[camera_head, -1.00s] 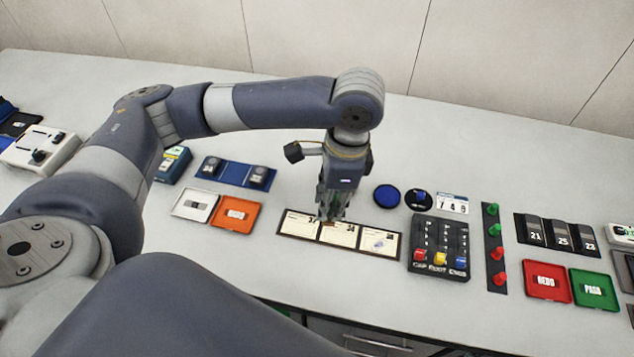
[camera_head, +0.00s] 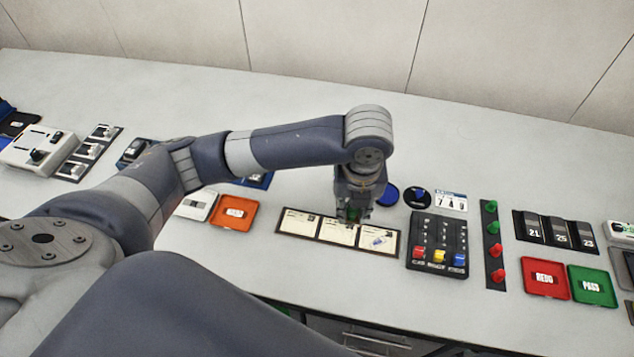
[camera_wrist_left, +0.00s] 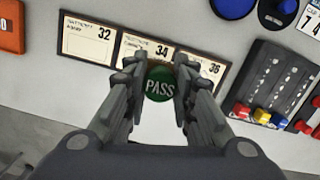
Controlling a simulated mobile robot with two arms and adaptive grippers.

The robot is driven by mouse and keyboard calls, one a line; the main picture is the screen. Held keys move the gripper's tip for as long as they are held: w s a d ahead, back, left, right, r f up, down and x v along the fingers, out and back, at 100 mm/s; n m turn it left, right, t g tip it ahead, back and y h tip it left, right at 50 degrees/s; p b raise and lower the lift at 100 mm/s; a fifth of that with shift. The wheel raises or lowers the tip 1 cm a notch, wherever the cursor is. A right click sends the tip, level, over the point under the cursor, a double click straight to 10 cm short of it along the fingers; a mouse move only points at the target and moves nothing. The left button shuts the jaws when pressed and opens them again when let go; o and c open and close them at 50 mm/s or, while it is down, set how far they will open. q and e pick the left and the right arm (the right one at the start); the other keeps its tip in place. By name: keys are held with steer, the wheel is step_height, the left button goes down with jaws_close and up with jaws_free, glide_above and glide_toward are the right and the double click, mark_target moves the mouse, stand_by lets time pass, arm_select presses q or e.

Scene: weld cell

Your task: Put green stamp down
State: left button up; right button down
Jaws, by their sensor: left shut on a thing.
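My left gripper (camera_head: 352,216) is over the upper edge of the card board, between the second and third cards. It is shut on the green stamp, a round green piece marked PASS that shows between the fingers in the left wrist view (camera_wrist_left: 159,86). In the head view the fingers mostly hide it. In the wrist view it covers part of the cards 34 (camera_wrist_left: 142,46) and 36 (camera_wrist_left: 205,67). I cannot tell its height above the table. The green tray marked PASS (camera_head: 607,301) is at the far right. My right gripper is not in view.
A blue round pad (camera_head: 387,189) lies just behind the gripper. A black panel with coloured buttons (camera_head: 437,228) stands to its right. Further right are a strip of green and red pegs (camera_head: 493,258) and a red REDO tray (camera_head: 561,292). An orange tray (camera_head: 247,225) is to the left.

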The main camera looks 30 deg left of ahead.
arm_select(q)
steer(key=shift+w+f, duration=0.1)
steer(key=shift+m, duration=0.3)
steer(key=w+a+p, duration=0.1)
steer(key=w+a, duration=0.1)
steer(key=a, duration=0.2)
steer(key=w+a+p, duration=0.1)
steer(key=w+a, duration=0.2)
steer(key=a, duration=0.1)
steer(key=w+a+f+p, duration=0.1)
steer(key=w+a, duration=0.2)
steer(key=shift+a+f+p, duration=0.1)
steer(key=shift+a+p, duration=0.2)
steer(key=shift+a, duration=0.1)
steer(key=shift+w+a+f, duration=0.1)
steer(key=shift+w+a, duration=0.3)
steer(key=shift+a, duration=0.1)
step_height(320, 180, down, 3)
steer(key=shift+w+a+f+p, duration=0.1)
steer(key=shift+p, duration=0.7)
steer(key=shift+f, duration=0.2)
steer(key=shift+f, duration=0.2)
steer(key=o, duration=0.9)
steer(key=shift+c, duration=0.2)
